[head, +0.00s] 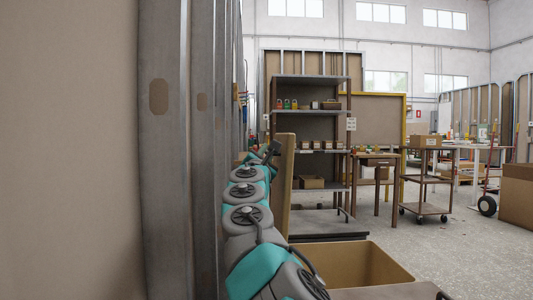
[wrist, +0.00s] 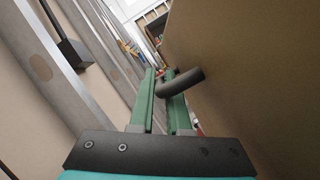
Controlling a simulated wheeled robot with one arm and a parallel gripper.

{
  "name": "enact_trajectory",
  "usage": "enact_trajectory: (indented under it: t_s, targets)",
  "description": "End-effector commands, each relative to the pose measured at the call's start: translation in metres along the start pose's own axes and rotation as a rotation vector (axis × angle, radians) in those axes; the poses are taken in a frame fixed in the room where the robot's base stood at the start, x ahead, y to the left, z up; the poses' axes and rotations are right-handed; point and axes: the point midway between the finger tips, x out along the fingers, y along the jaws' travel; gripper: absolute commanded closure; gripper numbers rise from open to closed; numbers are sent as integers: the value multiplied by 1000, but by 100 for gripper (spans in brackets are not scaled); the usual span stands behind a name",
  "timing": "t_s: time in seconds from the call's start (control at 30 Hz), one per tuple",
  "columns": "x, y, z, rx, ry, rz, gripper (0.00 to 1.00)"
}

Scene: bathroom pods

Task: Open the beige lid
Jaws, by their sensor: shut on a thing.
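The beige lid (head: 287,190) stands about upright at the left back of an open-topped beige box (head: 375,262) in the head view. In the wrist view the lid's flat face (wrist: 255,90) fills the right side. A dark bent handle (wrist: 185,82) sticks out from that face. My gripper (wrist: 161,78) has its green fingers shut on the handle. In the head view my gripper (head: 274,150) is at the lid's upper left edge, small and partly hidden by my arm. The lid's hinge is not clearly visible.
A wall with metal studs (head: 165,180) runs close along the left of my arm. A grey shelf unit (head: 310,145) stands behind the lid. A wheeled cart (head: 428,210) stands to the right. The floor (head: 440,255) between them is clear.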

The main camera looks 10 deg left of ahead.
Motion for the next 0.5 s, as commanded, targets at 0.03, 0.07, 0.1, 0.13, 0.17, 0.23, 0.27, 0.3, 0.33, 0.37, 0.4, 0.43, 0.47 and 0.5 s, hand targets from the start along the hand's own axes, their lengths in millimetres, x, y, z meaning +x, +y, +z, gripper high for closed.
enact_trajectory:
  t_s: [0.03,0.07,0.1,0.13,0.17,0.23,0.27,0.3,0.33,0.37,0.4,0.43,0.47,0.5]
  targets:
    - [0,0,0,0,0,-1,100]
    - [0,0,0,0,0,-1,100]
    - [0,0,0,0,0,-1,100]
    - [0,0,0,0,0,-1,100]
    - [0,0,0,0,0,-1,100]
    - [0,0,0,0,0,-1,100]
    - [0,0,0,0,0,-1,100]
    - [0,0,0,0,0,-1,100]
    - [0,0,0,-1,0,-1,100]
    - [0,0,-1,-2,0,0,100]
    - [0,2,-1,-6,0,2,100]
    - [-1,3,-2,-11,0,4,100]
    - [-1,5,-3,-18,0,7,100]
    - [-2,9,-5,-29,0,12,100]
